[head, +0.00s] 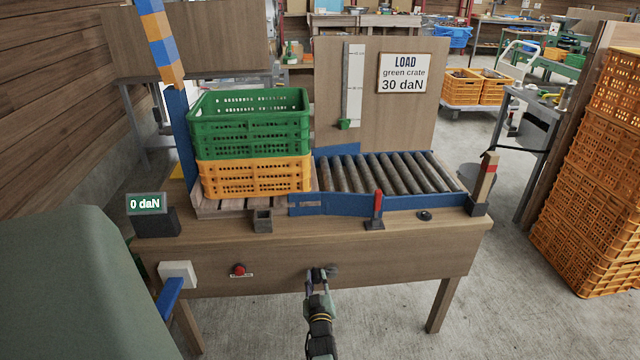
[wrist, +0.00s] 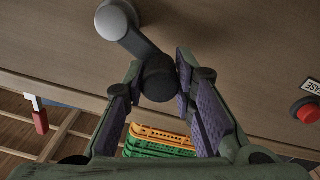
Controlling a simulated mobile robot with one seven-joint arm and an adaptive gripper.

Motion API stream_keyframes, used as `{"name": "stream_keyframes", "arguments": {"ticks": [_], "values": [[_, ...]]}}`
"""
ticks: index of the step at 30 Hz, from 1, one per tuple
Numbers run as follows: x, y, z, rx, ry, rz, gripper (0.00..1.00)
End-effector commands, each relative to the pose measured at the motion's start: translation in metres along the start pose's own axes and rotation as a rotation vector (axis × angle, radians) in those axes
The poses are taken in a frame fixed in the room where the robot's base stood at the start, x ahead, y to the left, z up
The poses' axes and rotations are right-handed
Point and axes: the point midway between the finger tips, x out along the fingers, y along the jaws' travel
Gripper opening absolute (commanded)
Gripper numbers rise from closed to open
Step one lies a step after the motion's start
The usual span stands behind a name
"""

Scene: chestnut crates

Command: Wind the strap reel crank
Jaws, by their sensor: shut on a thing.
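The crank has a light grey hub (wrist: 113,20) on the wooden front of the bench, with a short grey arm leading to a dark round handle (wrist: 158,82). In the head view the crank (head: 333,268) shows small, at the middle of the bench front. My gripper (head: 318,276) is shut on the dark handle, and in the wrist view its purple-padded fingers (wrist: 158,95) stand on either side of it. A green crate (head: 250,130) sits on an orange crate (head: 255,178) on the bench. The display (head: 146,204) reads 0 daN. No strap is clearly visible.
A red button (head: 239,269) and a white box (head: 178,274) are left of the crank on the bench front. Rollers (head: 390,173), a red lever (head: 377,207) and a post (head: 485,180) stand on the bench. A sign (head: 405,73) reads "LOAD green crate 30 daN".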

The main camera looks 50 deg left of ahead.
Motion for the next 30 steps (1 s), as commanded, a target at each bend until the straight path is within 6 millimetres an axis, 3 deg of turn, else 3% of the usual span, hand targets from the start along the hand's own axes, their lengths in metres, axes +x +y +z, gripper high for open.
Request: {"name": "stream_keyframes", "arguments": {"ticks": [13,14,23,30], "values": [[0.0026,0.0042,-0.0037,0.007,0.007,0.009,0.00],[0.0027,0.0043,-0.0037,0.007,0.007,0.009,0.27],[0.0019,0.0020,-0.0022,0.006,0.004,0.005,0.46],[0.0015,0.0008,-0.0014,0.005,0.002,0.003,0.46]]}}
